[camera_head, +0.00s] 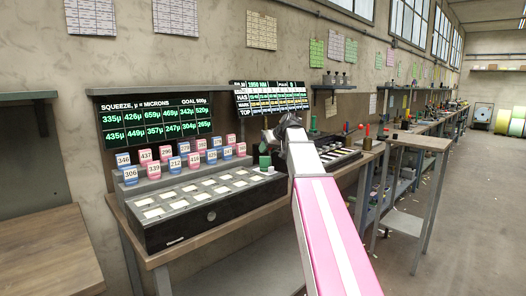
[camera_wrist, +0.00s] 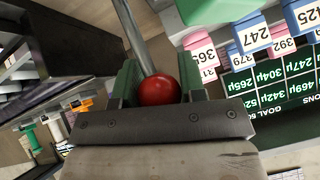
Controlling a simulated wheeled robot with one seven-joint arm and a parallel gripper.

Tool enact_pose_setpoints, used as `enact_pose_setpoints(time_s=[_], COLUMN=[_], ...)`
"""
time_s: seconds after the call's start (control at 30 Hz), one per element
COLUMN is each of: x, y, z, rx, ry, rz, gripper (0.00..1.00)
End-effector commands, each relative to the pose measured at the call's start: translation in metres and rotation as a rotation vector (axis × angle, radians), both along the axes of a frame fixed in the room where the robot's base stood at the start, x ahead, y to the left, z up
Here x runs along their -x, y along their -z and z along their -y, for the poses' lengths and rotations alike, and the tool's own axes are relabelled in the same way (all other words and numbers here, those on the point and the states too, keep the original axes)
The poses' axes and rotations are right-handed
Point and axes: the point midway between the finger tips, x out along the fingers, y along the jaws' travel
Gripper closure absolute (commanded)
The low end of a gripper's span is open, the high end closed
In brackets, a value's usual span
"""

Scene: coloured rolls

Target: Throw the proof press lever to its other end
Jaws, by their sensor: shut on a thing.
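The lever shows in the wrist view as a grey rod (camera_wrist: 132,32) that ends in a round red knob (camera_wrist: 158,90). My gripper (camera_wrist: 159,80) has its two green-lined fingers on either side of the knob, shut on it. The rod runs from the knob up out of the top of the wrist view. In the head view my gripper (camera_head: 268,136) is beyond the end of my pink and white arm, by the right end of the black bench unit. The lever and knob cannot be made out there.
A black unit with white pads (camera_head: 212,216) stands on the bench, with numbered pink and blue blocks (camera_head: 153,170) behind. Two dark display boards (camera_head: 155,124) hang above. A black tray unit (camera_head: 335,159) lies right of my arm. A stand (camera_head: 418,143) and open floor are farther right.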

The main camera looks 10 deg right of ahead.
Motion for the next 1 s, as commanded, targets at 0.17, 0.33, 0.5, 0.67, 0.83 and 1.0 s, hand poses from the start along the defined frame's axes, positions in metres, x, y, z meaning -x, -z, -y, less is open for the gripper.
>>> enact_pose_setpoints(time_s=[0.17,0.33,0.5,0.67,0.83,1.0], x=[0.021,0.032,0.040,0.043,0.045,0.045], y=[-0.001,-0.001,-0.001,0.000,0.000,0.000], z=[0.011,0.019,0.025,0.028,0.029,0.030], rx=[-0.079,-0.143,-0.188,-0.212,-0.224,-0.225], ry=[0.003,0.002,0.001,-0.001,-0.002,-0.001], rz=[0.116,0.212,0.279,0.318,0.333,0.335], gripper=[1.00,1.00,1.00,1.00,1.00,1.00])
